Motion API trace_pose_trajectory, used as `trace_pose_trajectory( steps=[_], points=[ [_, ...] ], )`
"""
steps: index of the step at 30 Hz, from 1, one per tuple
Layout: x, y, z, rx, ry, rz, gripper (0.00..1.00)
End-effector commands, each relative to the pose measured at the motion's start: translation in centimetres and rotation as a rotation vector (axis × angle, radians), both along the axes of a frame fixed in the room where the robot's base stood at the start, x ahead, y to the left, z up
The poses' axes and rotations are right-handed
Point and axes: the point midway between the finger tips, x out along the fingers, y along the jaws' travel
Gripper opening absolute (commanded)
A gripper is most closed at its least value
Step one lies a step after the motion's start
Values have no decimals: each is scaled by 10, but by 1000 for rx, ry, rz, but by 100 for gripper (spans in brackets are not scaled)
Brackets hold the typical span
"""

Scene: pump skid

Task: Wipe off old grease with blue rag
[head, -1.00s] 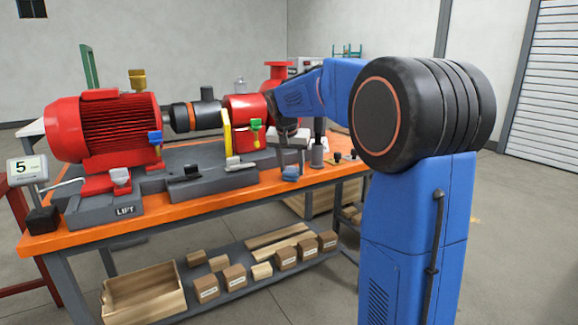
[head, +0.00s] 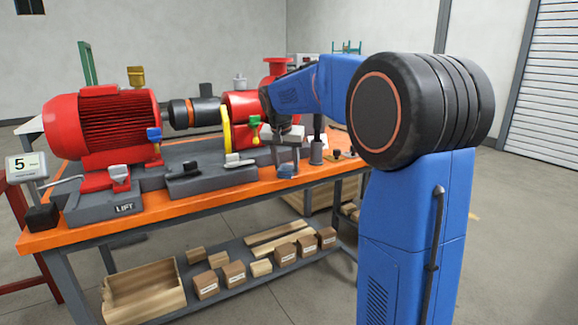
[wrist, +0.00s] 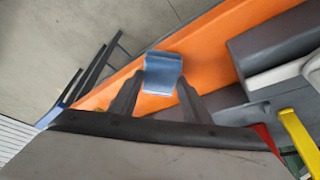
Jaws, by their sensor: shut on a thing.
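The blue rag (head: 286,171) is a small folded pad near the orange bench's front edge. In the wrist view the rag (wrist: 163,72) sits between the tips of both fingers, over the orange top. My gripper (head: 286,164) is shut on it and points down in front of the red pump; in the wrist view my gripper (wrist: 159,80) fills the lower middle. The red motor (head: 105,125) and the dark coupling with an orange ring (head: 190,113) stand left of it. I cannot make out any old grease.
A grey cylinder (head: 316,152) stands just right of the gripper. A yellow curved part (head: 226,130) and a green-handled valve (head: 254,130) are close on the left. The orange bench edge (head: 130,225) has a clear strip in front. Boxes (head: 234,275) fill the lower shelf.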

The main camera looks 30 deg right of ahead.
Motion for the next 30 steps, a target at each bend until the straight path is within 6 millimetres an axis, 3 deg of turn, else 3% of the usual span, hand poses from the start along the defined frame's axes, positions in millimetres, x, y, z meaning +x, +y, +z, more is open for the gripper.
trace_pose_trajectory(
  steps=[30],
  points=[
    [55,2,-1,1,2,1,25]
  ],
)
